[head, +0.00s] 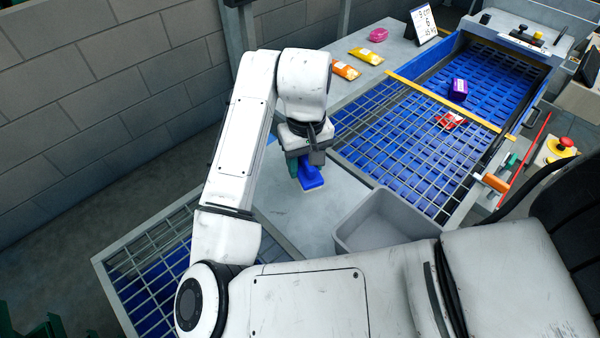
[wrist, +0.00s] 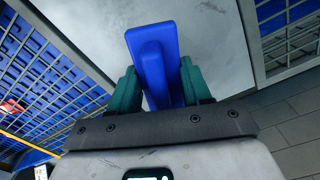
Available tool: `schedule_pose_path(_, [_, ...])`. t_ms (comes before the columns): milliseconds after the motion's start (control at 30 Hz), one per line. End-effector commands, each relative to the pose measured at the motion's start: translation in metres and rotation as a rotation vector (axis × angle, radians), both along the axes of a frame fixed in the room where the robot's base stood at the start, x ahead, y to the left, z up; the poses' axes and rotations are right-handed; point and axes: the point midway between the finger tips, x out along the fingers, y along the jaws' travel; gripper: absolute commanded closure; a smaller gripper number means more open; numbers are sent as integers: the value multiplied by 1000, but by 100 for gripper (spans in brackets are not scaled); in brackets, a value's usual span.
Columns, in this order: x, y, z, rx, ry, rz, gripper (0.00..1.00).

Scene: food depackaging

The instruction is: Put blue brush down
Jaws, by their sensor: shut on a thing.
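The blue brush (head: 310,176) is held by my gripper (head: 300,170) over the grey metal table (head: 345,195). In the wrist view the brush (wrist: 154,60) sits between the two green fingers of my gripper (wrist: 158,85), which are shut on it. Its far end points away from my gripper over the bare tabletop (wrist: 215,45). I cannot tell whether the brush touches the table.
A grey bin (head: 385,222) stands right of my gripper. Blue grated conveyors lie at the right (head: 400,150) and lower left (head: 150,275). A purple pack (head: 458,88) and a red pack (head: 450,120) lie on the right one.

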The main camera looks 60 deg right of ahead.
Motion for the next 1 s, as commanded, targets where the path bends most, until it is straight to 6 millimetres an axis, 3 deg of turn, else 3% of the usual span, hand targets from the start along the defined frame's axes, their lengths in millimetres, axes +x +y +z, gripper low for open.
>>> schedule_pose_path(200, [13, 1, -14, 3, 0, 3, 90])
schedule_pose_path(400, [12, 1, -40, 2, -1, 1, 90])
schedule_pose_path(867, [12, 0, -48, 0, -1, 0, 90])
schedule_pose_path(900, [12, 0, -47, 0, -1, 0, 48])
schedule_pose_path(1000, [12, 0, -46, 0, -1, 0, 39])
